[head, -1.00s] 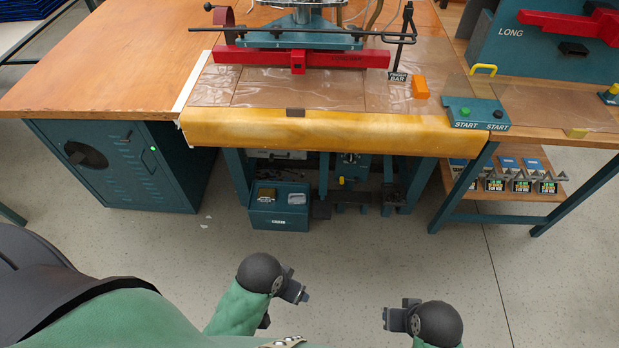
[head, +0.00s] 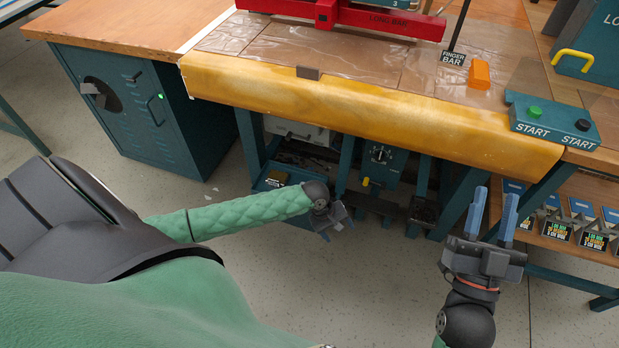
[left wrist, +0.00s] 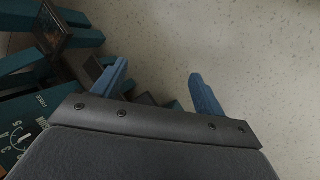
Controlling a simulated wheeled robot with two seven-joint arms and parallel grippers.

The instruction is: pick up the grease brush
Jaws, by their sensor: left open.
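I cannot make out a grease brush in either view. A teal open bin (head: 262,184) under the table holds a small yellowish item (head: 277,177); its right part is hidden behind my left gripper. My left gripper (head: 336,226) is in front of the bin, low and before the table's underside. In the left wrist view, its two blue fingers (left wrist: 162,88) are apart with nothing between them, over the floor. My right gripper (head: 491,210) points up at the right, in front of the table, its blue fingers apart and empty.
The table's yellow padded front edge (head: 380,112) runs above my left gripper. Teal legs, a foot pedal and a control box (head: 380,160) stand below it. The START box (head: 553,121) is at the right; a shelf with several boxes is below. The floor in front is clear.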

